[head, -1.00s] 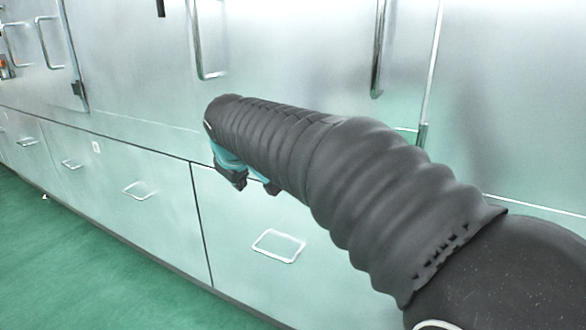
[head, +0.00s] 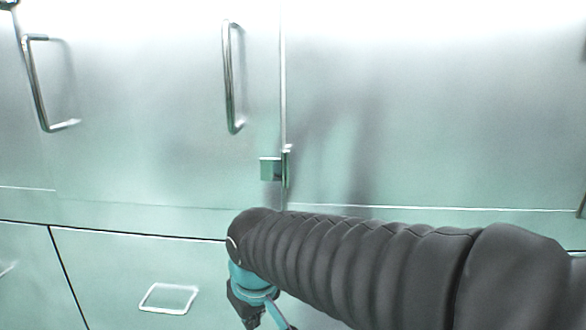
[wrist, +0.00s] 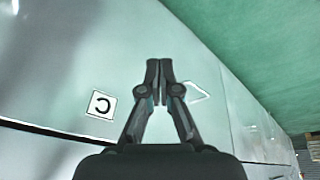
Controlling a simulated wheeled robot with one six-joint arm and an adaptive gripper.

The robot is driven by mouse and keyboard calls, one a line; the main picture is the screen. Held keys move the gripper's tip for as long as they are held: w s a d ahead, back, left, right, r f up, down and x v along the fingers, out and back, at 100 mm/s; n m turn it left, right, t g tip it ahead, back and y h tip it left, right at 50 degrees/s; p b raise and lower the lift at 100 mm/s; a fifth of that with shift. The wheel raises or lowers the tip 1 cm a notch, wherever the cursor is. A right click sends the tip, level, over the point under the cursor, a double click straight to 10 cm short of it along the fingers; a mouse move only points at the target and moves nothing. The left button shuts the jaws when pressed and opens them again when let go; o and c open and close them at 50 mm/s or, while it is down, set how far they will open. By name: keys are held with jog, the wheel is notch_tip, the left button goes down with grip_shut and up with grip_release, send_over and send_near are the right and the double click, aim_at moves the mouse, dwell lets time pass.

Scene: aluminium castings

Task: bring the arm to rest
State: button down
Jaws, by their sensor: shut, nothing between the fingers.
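My arm in its black ribbed sleeve reaches in from the lower right of the head view, in front of a row of metal cabinets (head: 430,120). My gripper hangs below the sleeve's end, partly cut off by the bottom edge of the head view. In the wrist view my gripper (wrist: 159,66) is shut, its two fingertips together with nothing between them.
Upright bar handles (head: 232,78) and a latch (head: 276,167) stick out from the cabinet doors. Green floor (wrist: 260,50) shows at the upper right of the wrist view.

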jog(key=s+d+m+t, duration=0.1)
jog(key=s+d+m, duration=0.3)
jog(key=d, duration=0.7)
jog(key=s+d+m+t+h, duration=0.1)
jog(key=s+d+m, duration=0.3)
jog(key=d, duration=0.8)
jog(key=shift+s+f+h, duration=0.15)
jog(key=shift+s+h, duration=0.15)
jog(key=shift+s, duration=0.9)
jog(key=shift+d, duration=0.1)
